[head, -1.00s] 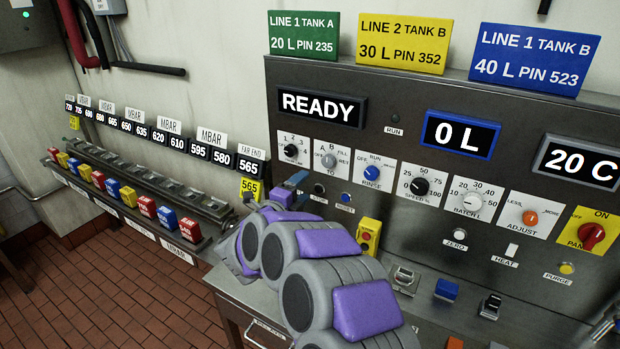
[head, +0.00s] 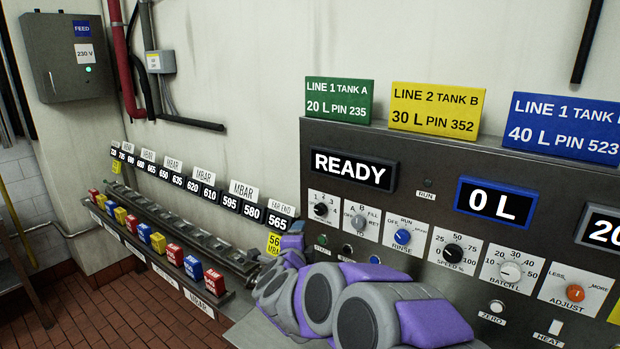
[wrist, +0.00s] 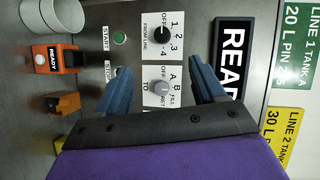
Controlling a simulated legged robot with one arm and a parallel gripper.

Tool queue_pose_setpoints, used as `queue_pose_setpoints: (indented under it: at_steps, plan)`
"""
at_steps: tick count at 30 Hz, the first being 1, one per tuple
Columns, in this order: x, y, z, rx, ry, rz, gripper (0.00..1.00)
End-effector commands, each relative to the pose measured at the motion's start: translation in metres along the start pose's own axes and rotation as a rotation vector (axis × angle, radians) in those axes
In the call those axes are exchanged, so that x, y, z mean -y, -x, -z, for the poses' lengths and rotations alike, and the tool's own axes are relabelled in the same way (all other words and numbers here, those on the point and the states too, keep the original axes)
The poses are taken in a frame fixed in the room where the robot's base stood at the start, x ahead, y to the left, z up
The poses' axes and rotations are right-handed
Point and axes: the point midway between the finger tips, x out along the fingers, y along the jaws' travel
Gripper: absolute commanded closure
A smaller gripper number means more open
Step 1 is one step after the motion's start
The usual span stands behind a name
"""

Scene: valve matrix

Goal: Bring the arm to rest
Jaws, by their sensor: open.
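My purple and grey arm reaches across the lower middle of the head view, in front of the control panel (head: 390,185). My gripper (wrist: 162,82) shows in the wrist view with its two blue fingers wide apart and nothing between them. The panel face lies beyond the fingers. The TO knob (wrist: 160,88) appears in the gap between them, and the FROM LINE knob (wrist: 162,36) is above it. I cannot tell how far the fingertips are from the panel. In the head view the gripper is small and mostly hidden behind my arm links.
A READY display (head: 349,169) and knobs are on the panel. A row of coloured blocks (head: 158,242) lines the rail at left, below pressure labels. A grey electrical box (head: 68,58) and red pipe (head: 122,60) are on the wall. An orange READY unit (wrist: 58,59) shows in the wrist view.

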Motion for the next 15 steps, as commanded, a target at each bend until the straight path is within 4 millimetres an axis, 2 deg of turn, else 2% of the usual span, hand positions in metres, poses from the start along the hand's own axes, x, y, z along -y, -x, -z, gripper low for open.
queue_pose_setpoints:
  at_steps: [1, 3, 7, 11, 15]
  plan:
    - [0.009, 0.009, -0.004, 0.075, 0.038, -0.012, 0.31]
    - [0.014, 0.026, -0.015, 0.190, 0.112, -0.036, 0.31]
    - [0.015, 0.064, -0.028, 0.392, 0.269, -0.082, 0.31]
    - [0.000, 0.111, -0.028, 0.574, 0.451, -0.141, 0.31]
    - [-0.028, 0.167, -0.011, 0.745, 0.655, -0.226, 0.31]
